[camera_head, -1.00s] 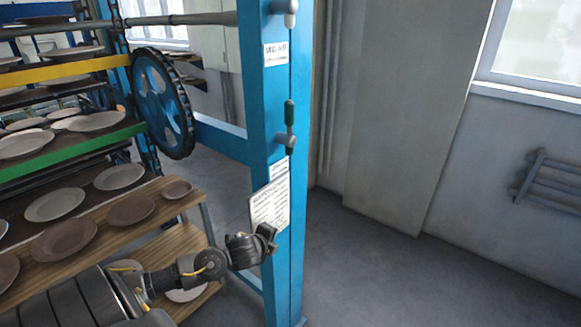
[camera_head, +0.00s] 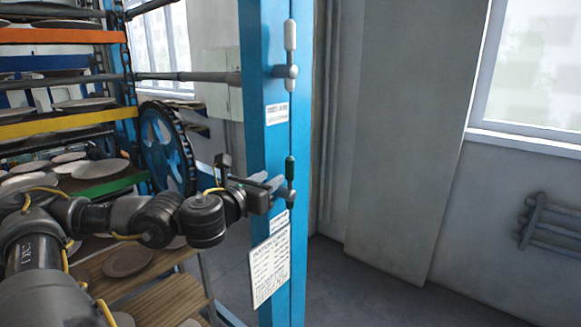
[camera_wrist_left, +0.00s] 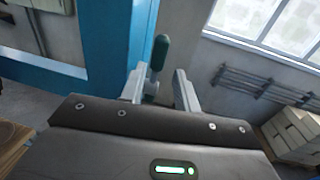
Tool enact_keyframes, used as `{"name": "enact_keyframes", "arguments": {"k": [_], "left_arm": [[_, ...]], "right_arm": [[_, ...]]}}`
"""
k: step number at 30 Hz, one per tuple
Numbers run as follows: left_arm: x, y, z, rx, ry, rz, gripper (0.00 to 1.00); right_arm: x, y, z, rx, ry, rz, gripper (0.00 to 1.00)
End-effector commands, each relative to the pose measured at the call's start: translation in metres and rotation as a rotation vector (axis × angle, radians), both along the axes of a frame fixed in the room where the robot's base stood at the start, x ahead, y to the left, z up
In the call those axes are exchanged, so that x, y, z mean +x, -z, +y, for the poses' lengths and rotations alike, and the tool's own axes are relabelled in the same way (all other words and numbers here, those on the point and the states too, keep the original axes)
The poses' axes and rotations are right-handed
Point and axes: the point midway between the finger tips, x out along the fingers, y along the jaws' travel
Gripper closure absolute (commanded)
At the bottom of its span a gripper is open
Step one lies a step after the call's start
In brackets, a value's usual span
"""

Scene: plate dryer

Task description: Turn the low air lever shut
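The low air lever (camera_head: 290,169) is a green upright handle on a grey valve, on the front of the blue post (camera_head: 259,90) in the head view. A small label (camera_head: 280,222), too small to read clearly, is just below it. My left gripper (camera_head: 272,189) is at the lever's height, close to the valve. In the left wrist view the green handle (camera_wrist_left: 159,52) stands upright between the two spread fingers (camera_wrist_left: 160,88), with gaps beside it. The fingers are open; contact with the lever cannot be told. My right gripper is out of view.
A second lever with a white handle (camera_head: 290,36) sits higher on the post, also upright. A printed notice (camera_head: 271,264) hangs below. The plate rack and blue wheel (camera_head: 166,150) are on the left. The floor right of the post is clear.

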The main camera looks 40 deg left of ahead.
Motion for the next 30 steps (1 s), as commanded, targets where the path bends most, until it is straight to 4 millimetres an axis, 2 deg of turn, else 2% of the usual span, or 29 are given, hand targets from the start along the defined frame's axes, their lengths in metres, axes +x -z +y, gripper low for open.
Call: {"name": "enact_keyframes", "arguments": {"k": [11, 21, 25, 30], "left_arm": [[0.023, -0.001, 0.004, -0.009, -0.002, -0.005, 0.69], [0.083, -0.001, 0.015, -0.011, -0.003, -0.001, 0.69], [0.096, -0.001, 0.018, -0.008, -0.003, 0.0, 0.69], [0.103, 0.0, 0.019, -0.006, -0.002, 0.001, 0.69]], "right_arm": [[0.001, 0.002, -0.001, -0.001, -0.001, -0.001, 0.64], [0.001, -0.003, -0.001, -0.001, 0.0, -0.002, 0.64], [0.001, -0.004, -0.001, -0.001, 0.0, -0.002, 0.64], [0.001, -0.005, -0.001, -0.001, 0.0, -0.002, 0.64]]}}
